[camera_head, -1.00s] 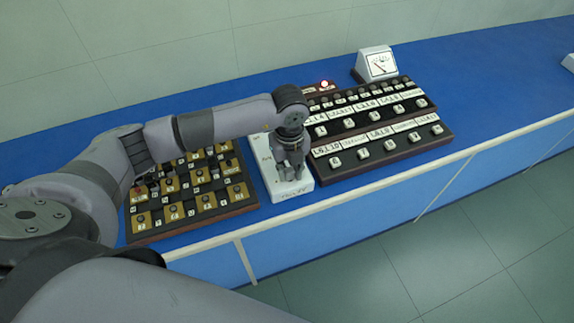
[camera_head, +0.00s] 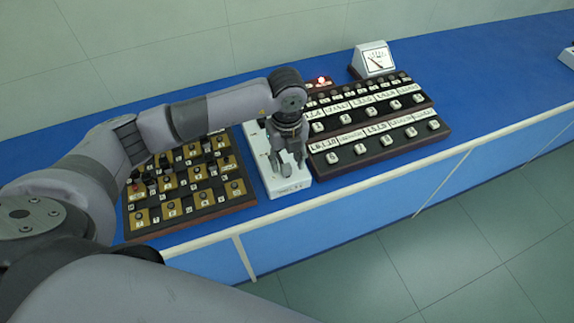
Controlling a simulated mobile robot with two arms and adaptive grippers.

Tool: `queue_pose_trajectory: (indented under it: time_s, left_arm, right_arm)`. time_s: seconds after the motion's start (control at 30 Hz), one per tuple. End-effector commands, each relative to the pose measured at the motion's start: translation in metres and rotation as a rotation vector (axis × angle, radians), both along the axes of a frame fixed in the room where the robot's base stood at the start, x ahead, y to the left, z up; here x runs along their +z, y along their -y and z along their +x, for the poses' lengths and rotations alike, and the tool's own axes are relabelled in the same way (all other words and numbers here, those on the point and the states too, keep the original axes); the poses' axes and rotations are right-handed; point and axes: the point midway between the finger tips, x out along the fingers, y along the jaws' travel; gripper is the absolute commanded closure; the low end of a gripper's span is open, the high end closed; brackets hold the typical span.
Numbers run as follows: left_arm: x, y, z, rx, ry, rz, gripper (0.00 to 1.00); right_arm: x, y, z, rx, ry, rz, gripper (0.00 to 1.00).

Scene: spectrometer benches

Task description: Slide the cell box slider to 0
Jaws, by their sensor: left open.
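The cell box (camera_head: 292,189) is a long, narrow white box standing on the blue bench between two dark panels. Its middle and part of its top are hidden behind my left gripper, and I cannot make out the slider or its scale. My left gripper (camera_head: 286,170) points down over the front half of the box, with its fingers open. Whether the fingers touch the box or the slider I cannot tell. My right gripper does not show.
A dark board with brass squares and black knobs (camera_head: 205,198) lies left of the box, partly under my arm. A stepped panel of labelled switches (camera_head: 380,140) stands close on the right. A white dial meter (camera_head: 374,60) and a lit red lamp (camera_head: 321,80) are behind it. Bare blue bench (camera_head: 480,75) lies far right.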

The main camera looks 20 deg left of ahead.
Motion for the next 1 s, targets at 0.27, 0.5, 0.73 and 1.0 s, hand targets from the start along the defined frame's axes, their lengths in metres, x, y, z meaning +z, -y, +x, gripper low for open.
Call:
queue_pose_trajectory:
  time_s: [0.27, 0.5, 0.73, 1.0]
  left_arm:
    - [0.060, 0.000, 0.001, 0.000, 0.004, 0.000, 0.58]
    - [0.085, 0.000, 0.001, 0.000, 0.001, 0.000, 0.58]
    - [0.088, 0.000, 0.000, 0.001, 0.000, 0.000, 0.58]
    - [0.087, 0.000, 0.000, 0.001, 0.000, 0.000, 0.58]
  right_arm:
    - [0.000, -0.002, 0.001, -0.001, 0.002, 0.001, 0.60]
    - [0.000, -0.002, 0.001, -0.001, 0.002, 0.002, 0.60]
    - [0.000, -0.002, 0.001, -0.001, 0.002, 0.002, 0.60]
    - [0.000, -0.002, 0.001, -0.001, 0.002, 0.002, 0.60]
